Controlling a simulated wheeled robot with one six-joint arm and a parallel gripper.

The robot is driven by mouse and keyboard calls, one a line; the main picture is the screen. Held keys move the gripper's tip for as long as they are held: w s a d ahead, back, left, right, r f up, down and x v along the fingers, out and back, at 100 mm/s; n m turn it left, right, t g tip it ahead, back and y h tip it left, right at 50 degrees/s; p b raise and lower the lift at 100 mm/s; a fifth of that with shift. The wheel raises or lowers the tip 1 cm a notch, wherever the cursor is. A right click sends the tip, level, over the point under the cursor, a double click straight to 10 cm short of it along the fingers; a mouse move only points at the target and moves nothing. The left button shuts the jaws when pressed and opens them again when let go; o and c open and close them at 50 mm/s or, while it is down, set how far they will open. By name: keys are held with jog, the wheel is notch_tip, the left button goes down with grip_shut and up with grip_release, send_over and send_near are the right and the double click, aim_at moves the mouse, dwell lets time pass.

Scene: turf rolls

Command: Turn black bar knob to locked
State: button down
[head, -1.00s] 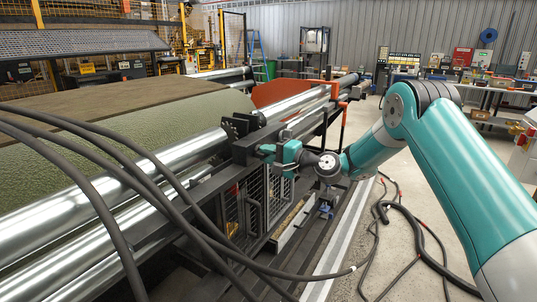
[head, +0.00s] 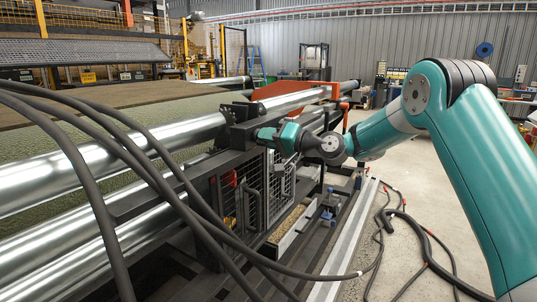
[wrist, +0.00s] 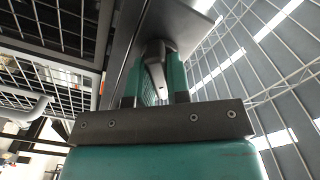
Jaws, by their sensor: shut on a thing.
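The black bar knob (wrist: 155,58) shows in the wrist view between my two teal fingers, as a dark bar pointing toward the camera. My gripper (wrist: 154,78) is shut on it, with one finger on each side. In the head view my gripper (head: 264,136) reaches from the right to the dark block (head: 241,134) at the end of the roller frame. The knob is hidden there by the gripper and the block. I cannot read any locked mark in either view.
Shiny metal rollers (head: 110,150) and green turf (head: 60,150) lie left of the gripper. Thick black cables (head: 150,178) cross the left foreground. A wire mesh guard (head: 279,188) stands below the gripper. Loose hoses (head: 405,222) lie on the floor at right.

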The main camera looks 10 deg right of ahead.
jog(key=n+b, duration=0.2)
jog(key=b, duration=0.2)
jog(key=n+b, duration=0.3)
jog(key=shift+f+n+b, duration=0.3)
jog(key=shift+f+b, duration=0.1)
jog(key=n+b, duration=0.2)
jog(key=b, duration=0.1)
jog(key=shift+n, duration=0.3)
jog(key=n+b, duration=0.2)
jog(key=shift+r+b, duration=0.25)
jog(key=shift+b, duration=0.1)
jog(key=shift+r+n, duration=0.1)
jog(key=shift+n, duration=0.3)
jog(key=c, duration=1.1)
grip_release()
jog(key=b+v, duration=0.1)
jog(key=v, duration=1.6)
jog(key=shift+s+d+r, duration=0.1)
jog(key=shift+s+d, duration=0.05)
